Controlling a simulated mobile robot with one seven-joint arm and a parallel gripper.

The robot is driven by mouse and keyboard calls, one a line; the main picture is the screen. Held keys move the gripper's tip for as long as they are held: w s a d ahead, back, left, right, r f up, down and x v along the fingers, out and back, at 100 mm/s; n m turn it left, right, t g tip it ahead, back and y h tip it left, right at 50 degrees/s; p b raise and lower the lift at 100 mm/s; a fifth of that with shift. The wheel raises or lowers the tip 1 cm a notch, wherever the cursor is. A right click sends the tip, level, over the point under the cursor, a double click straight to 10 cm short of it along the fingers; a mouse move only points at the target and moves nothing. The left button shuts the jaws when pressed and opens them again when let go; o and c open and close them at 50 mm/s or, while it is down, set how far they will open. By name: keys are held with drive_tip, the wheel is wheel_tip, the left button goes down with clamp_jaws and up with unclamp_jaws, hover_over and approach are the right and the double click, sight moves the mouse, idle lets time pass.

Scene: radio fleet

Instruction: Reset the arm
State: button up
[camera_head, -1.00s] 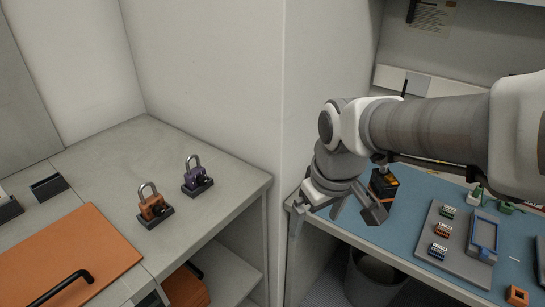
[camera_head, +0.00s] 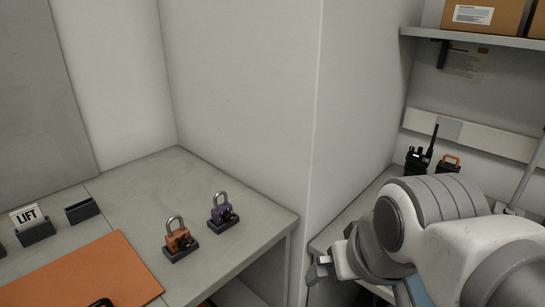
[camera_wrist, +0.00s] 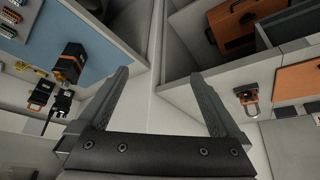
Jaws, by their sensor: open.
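My gripper (camera_wrist: 158,80) is open in the wrist view, with its two fingers spread apart and nothing between them. Beyond the fingertips are a white partition and the edges of two benches. In the head view my arm fills the lower right, its thick grey and white links folded close to the camera. Only part of my gripper shows there, at the left side of the arm in front of the right bench, and the rest is hidden by my arm.
A black radio (camera_head: 418,160) stands on the right bench. A white wall corner (camera_head: 316,130) separates the benches. A shelf (camera_head: 480,40) holds boxes.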

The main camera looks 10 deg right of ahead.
wheel_tip(320, 180, up, 11)
drive_tip(key=p, duration=1)
drive_tip(key=shift+r, duration=0.15)
